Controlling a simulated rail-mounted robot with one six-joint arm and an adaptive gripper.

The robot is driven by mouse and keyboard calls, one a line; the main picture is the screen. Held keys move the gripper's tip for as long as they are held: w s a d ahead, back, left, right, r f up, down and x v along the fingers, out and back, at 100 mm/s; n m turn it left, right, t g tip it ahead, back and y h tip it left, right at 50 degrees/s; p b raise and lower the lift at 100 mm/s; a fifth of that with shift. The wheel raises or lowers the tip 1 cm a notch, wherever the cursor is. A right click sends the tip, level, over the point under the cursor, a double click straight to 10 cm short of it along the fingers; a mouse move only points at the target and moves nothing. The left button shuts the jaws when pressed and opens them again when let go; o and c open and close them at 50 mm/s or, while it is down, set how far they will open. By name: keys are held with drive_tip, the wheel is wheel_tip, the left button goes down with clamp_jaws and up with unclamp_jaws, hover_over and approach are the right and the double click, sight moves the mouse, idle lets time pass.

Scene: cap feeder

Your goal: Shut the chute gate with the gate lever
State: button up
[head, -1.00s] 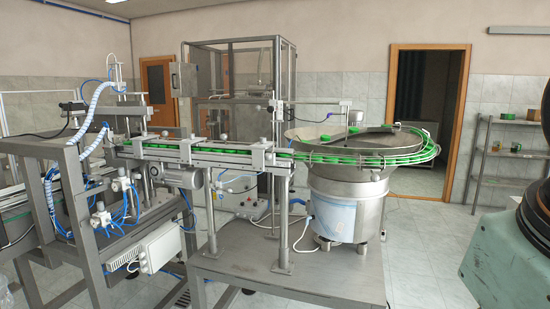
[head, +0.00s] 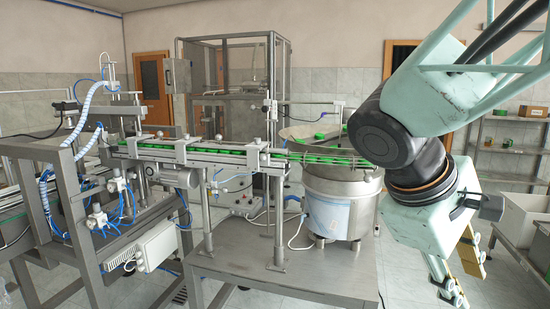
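The chute (head: 200,152) is a metal rail track holding green caps. It runs left from the round feeder bowl (head: 300,133) past clamp blocks and posts. I cannot clearly pick out the gate lever or the gate, or tell whether the gate is open or shut. My gripper (head: 465,283) hangs below my wrist at the lower right, with yellow finger parts that stand apart. It looks open and empty, though one finger runs close to the bottom edge of the picture. It is to the right of the bowl and well apart from the chute. My arm hides the bowl's right side.
A steel table (head: 300,280) carries the feeder and the chute posts. A machine frame with blue hoses (head: 125,205) stands at the left. At the right are a shelf (head: 510,150) and a pale bin (head: 520,215). Floor shows between the table and the bin.

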drive_tip(key=w+a+r+n+t+h+p, duration=0.2)
drive_tip(key=w+a+r+n, duration=0.15)
drive_tip(key=w, duration=0.85)
drive_tip(key=w+a+r+n+t+h+p, duration=0.25)
drive_tip(key=w+n, duration=0.25)
drive_tip(key=w, duration=0.7)
drive_tip(key=n+t+y+p, duration=0.6)
drive_tip(key=n+t, duration=0.5)
drive_tip(key=n, duration=0.5)
approach(261, 160)
drive_tip(key=s, duration=0.2)
drive_tip(key=shift+s+m+y+b, duration=0.2)
drive_tip(key=shift+m+y+b, duration=0.05)
drive_tip(key=shift+y+b, duration=0.15)
drive_tip(key=shift+w+d, duration=0.1)
drive_tip(key=shift+w, duration=0.05)
drive_tip(key=shift+r+x, duration=0.2)
drive_tip(key=shift+x, duration=6.55)
